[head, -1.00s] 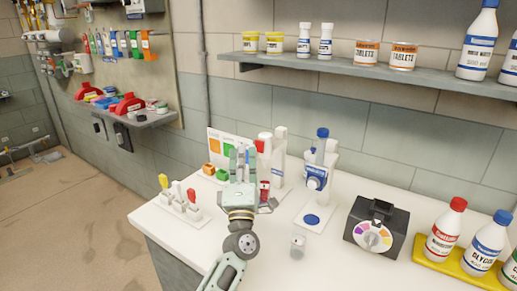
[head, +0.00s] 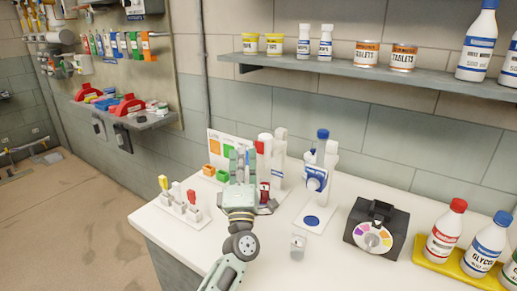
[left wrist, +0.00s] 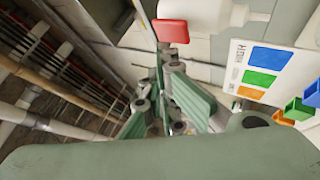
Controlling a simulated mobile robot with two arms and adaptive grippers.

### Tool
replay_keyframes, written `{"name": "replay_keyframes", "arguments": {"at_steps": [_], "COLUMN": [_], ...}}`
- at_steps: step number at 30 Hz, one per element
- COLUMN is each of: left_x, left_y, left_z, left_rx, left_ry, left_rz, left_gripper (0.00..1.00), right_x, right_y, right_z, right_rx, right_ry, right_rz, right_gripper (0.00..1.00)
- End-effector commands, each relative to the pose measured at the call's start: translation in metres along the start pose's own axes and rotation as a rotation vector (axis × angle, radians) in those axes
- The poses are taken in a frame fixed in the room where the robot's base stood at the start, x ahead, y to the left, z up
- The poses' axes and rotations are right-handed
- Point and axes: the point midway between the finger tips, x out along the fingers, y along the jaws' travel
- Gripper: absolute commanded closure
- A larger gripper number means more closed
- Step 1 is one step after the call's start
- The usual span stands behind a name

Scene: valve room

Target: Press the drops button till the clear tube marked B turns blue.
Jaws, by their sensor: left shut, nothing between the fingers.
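My left gripper (head: 241,158) is shut and empty over the left part of the white counter. In the left wrist view its fingers (left wrist: 165,70) end close to a red block (left wrist: 173,31) beside a white bottle with a nozzle (left wrist: 215,18). In the head view a red piece (head: 260,147) shows just right of the fingertips; contact cannot be told. A small red item (head: 264,190) is partly hidden by the gripper. I cannot read a B mark or pick out the clear tube. My right gripper is not in view.
A colour card (head: 215,146) and orange and green blocks (head: 222,174) stand behind and left. A rack with yellow and red tops (head: 181,207) is at left. A blue-and-white dispenser (head: 317,180), a black box with a colour dial (head: 375,237) and bottles (head: 446,230) stand right.

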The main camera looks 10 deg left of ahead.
Motion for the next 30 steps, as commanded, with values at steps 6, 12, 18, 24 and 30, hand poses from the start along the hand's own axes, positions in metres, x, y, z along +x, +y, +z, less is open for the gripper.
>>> {"name": "replay_keyframes", "arguments": {"at_steps": [6,12,18,24,30], "left_x": [0.0009,0.0053,0.0061,0.0063,0.0076], "left_y": [-0.0015,-0.0045,-0.0039,-0.0043,-0.0057], "left_z": [0.0008,0.0041,0.0044,0.0045,0.0056], "left_rx": [0.000,-0.001,0.000,0.000,0.000], "left_ry": [0.000,0.001,0.000,0.000,0.000], "left_rz": [0.000,0.000,0.000,0.000,0.000], "left_gripper": [1.00,1.00,1.00,1.00,1.00], "right_x": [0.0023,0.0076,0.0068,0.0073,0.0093], "right_y": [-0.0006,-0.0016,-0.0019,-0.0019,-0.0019], "right_z": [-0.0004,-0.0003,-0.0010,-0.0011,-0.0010], "right_rx": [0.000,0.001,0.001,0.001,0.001], "right_ry": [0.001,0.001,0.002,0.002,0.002], "right_rz": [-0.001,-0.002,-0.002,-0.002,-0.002], "right_gripper": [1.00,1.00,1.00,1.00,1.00]}}
